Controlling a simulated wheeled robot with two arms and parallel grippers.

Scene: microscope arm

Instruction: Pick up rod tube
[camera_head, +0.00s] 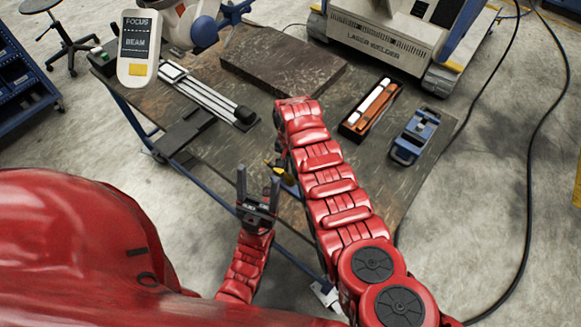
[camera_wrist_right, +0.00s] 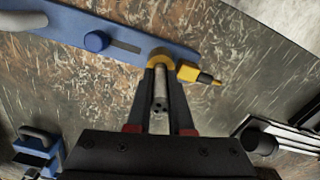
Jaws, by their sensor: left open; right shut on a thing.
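My right gripper (camera_wrist_right: 161,100) is shut on a grey metal rod tube (camera_wrist_right: 160,88), which lies between its two dark fingers in the right wrist view. The tube's far end meets a yellow collar (camera_wrist_right: 158,57) with a yellow side knob (camera_wrist_right: 188,72); I cannot tell if it is still inside the collar. The collar sits at a blue slotted bar (camera_wrist_right: 125,40). In the head view my right arm hides the right gripper and tube; a yellow part (camera_head: 279,170) shows beside the arm. My left gripper (camera_head: 258,185) is open and empty, near the table's front edge.
The dark table (camera_head: 400,190) holds a thick metal plate (camera_head: 283,60), a rail with a black end (camera_head: 212,95), an open box with an orange item (camera_head: 371,108) and a blue clamp (camera_head: 415,136). A laser welder (camera_head: 385,38) stands behind.

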